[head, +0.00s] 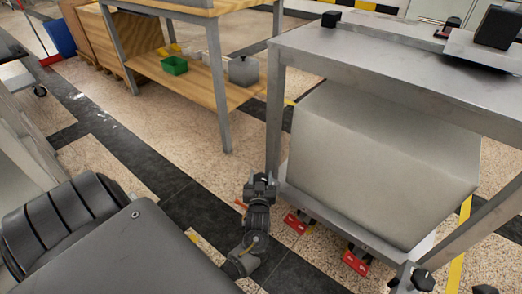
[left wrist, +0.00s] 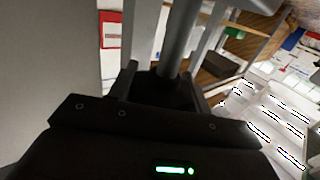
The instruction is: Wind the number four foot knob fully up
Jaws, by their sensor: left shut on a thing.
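My left gripper (head: 262,183) is low at the near left corner of a steel-framed table (head: 385,70). In the left wrist view its jaws (left wrist: 166,84) are closed around a dark block-like part, likely the foot knob (left wrist: 165,88), with a grey round post (left wrist: 180,38) rising from it. In the head view the gripper hides that part. No number can be read on it.
A large pale box (head: 390,165) fills the table's lower shelf. A wooden bench (head: 180,75) with a green bin (head: 174,65) stands behind. Dark knob-like parts (head: 424,279) show at the lower right. Open speckled floor (head: 190,130) lies left of the table.

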